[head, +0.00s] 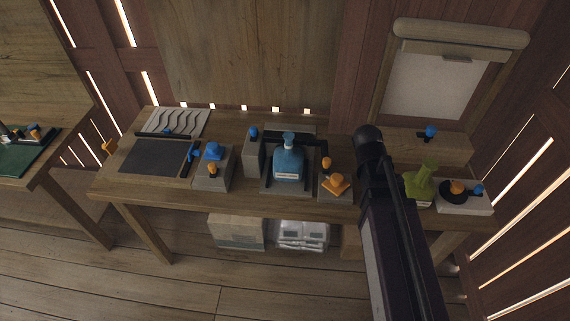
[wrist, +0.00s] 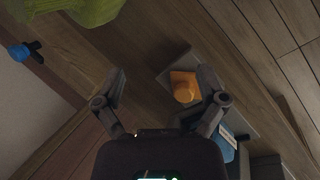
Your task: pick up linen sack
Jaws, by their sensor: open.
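My gripper (wrist: 162,78) is open in the wrist view, its two fingers spread wide with nothing between the tips. A green, sack-like thing with a narrow neck (head: 421,187) stands at the right part of the workbench in the head view. It also shows cut off at the upper left of the wrist view (wrist: 88,10), apart from the fingers. I cannot tell surely whether it is the linen sack. Pale folded or wrapped packs (head: 302,235) lie below the bench. In the head view my arm hides the gripper and part of the bench.
An orange knob on a grey base (head: 336,184) also shows near my right finger in the wrist view (wrist: 185,86). A blue labelled bottle (head: 288,163) stands mid-bench. A white block with black and orange parts (head: 463,203) sits right of the green thing. A framed panel (head: 437,85) stands behind.

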